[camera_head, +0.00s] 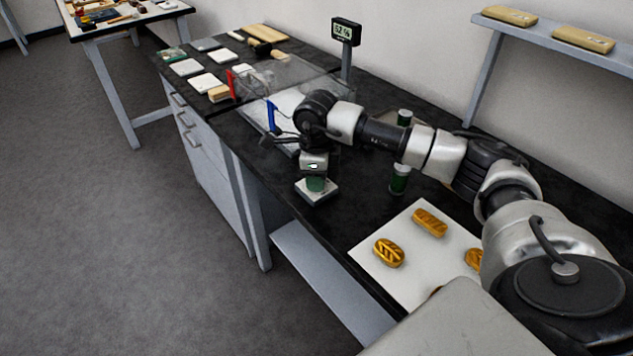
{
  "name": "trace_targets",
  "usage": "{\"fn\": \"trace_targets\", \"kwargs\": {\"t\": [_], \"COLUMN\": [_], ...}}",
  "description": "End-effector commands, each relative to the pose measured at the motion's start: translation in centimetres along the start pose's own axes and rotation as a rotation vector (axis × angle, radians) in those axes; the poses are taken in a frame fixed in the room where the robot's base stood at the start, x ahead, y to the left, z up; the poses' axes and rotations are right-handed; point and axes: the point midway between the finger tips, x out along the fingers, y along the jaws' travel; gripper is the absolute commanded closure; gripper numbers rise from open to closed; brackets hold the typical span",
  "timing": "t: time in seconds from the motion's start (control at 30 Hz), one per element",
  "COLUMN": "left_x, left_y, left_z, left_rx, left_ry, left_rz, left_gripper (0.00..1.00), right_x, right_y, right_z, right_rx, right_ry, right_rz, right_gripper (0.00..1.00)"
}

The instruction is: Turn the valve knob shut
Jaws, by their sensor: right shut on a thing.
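My right arm reaches in from the right and bends down over the bench. My right gripper (315,174) points down and is shut on a green round piece (316,184), which I take to be the valve knob. This piece stands on a small white square base (318,195) near the bench's front edge. The gripper hides its top, so I cannot tell how far it is turned. My left gripper is not in view.
A clear box (290,75) with red (231,85) and blue (270,115) upright pieces stands behind. A display (346,31) rises on a post. Green canisters (399,179) stand right of the gripper. A white sheet (405,255) bears gilt pieces (389,253).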

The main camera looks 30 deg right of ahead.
Motion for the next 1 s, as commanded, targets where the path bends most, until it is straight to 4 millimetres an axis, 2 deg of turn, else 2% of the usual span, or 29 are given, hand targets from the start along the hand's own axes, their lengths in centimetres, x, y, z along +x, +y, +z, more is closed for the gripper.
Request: {"fn": "trace_targets", "kwargs": {"t": [0.03, 0.5, 1.0], "left_x": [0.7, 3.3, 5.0], "left_y": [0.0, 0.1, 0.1], "left_z": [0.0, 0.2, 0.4], "left_rx": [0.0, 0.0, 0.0], "left_ry": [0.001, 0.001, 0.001], "left_rz": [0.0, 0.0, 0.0], "left_gripper": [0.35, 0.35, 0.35], "right_x": [0.2, 0.2, 0.1], "right_y": [-0.1, 0.0, 0.0], "right_z": [0.0, 0.0, 0.0], "right_rx": [-0.045, -0.49, -0.875], "right_ry": [-0.002, -0.005, -0.009], "right_rz": [-0.003, -0.003, -0.002], "right_gripper": [0.94, 0.94, 0.94]}}
